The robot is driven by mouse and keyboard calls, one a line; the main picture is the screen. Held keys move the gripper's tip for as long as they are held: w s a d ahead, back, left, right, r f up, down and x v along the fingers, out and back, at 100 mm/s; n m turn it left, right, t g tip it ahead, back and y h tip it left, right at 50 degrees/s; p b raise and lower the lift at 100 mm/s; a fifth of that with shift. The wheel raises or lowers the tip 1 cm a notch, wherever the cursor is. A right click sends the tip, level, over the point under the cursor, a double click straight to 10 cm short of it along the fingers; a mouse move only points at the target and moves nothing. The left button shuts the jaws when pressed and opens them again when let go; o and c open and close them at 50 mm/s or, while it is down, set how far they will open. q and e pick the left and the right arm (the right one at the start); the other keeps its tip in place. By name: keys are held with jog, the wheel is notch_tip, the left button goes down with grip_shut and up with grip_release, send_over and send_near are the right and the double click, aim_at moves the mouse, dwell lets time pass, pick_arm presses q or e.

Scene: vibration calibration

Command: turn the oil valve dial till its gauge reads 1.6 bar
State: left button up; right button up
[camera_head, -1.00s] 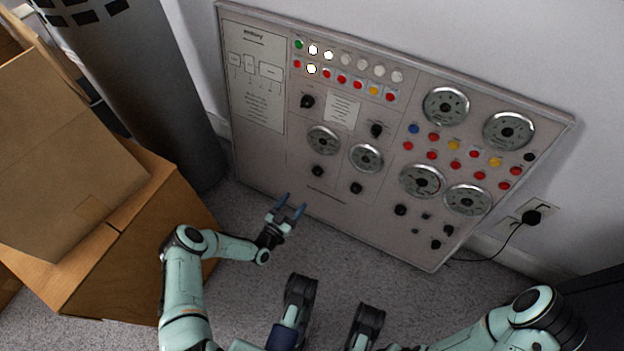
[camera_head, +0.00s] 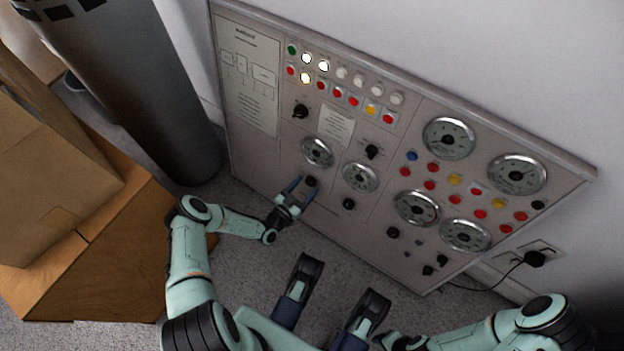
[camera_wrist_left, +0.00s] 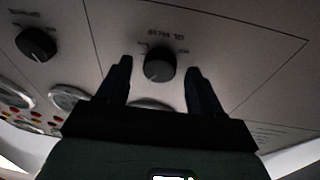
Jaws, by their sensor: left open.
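The oil valve dial (camera_head: 311,181) is a small black knob low on the left part of the grey panel. In the left wrist view the same dial (camera_wrist_left: 160,65), with a label that seems to read oil valve, sits between my fingertips. My left gripper (camera_head: 299,187) is open, with one blue-grey finger on each side of the dial; it also shows in the left wrist view (camera_wrist_left: 158,75). Gaps show between fingers and knob there. A round gauge (camera_head: 318,152) is just above the dial; its reading is too small to tell. My right gripper's fingers are not visible.
The panel (camera_head: 265,165) leans by the wall. Another black knob (camera_head: 349,203) sits right of the dial, under a second gauge (camera_head: 360,177). Cardboard boxes (camera_head: 105,255) and a grey cylinder (camera_head: 150,100) stand to the left. Carpet is clear before the panel.

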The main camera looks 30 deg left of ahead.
pick_arm(q)
jog(key=shift+w, duration=0.15)
jog(key=c, duration=1.1)
jog(key=shift+o, duration=0.2)
jog(key=shift+d+n+y, duration=0.15)
jog(key=shift+n+y, duration=0.15)
jog(key=shift+n, duration=0.8)
jog(key=n+y, duration=0.1)
jog(key=n, duration=0.3)
jog(key=o, duration=1.1)
jog(key=shift+c, duration=0.2)
